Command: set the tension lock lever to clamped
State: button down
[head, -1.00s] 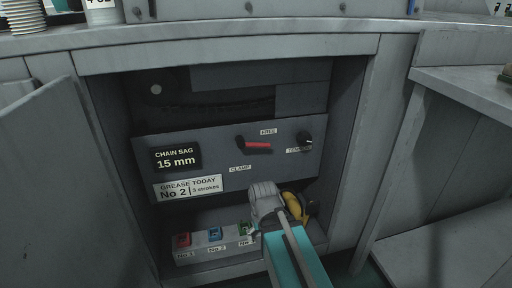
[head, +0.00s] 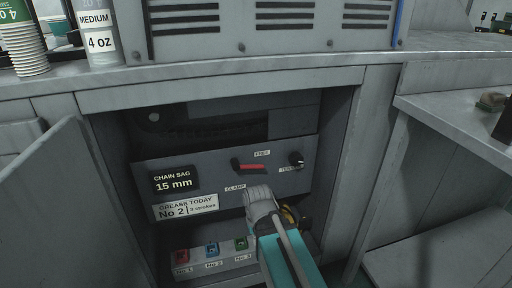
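The tension lock lever (head: 252,167) is a short red handle on a dark pivot, set on the grey panel inside the open cabinet. It lies nearly level and points right. A "FREE" label (head: 262,153) is above its right end, and a "CLAMP" label (head: 235,187) is below it to the left. My gripper (head: 292,215), yellow and black, is low in front of the panel, below and right of the lever and apart from it in the picture. My wrist partly covers it, and its fingertips cannot be made out.
A dark tension knob (head: 296,159) is right of the lever. A chain sag display (head: 173,181) and a grease sign (head: 187,208) are at left. Several coloured grease fittings (head: 212,250) line the cabinet floor. The open door (head: 70,205) stands left; a counter (head: 230,68) runs above.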

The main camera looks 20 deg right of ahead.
notch_tip(320, 180, up, 16)
jog(key=p, duration=1.4)
jog(key=shift+f, duration=0.25)
jog(key=shift+s, duration=0.1)
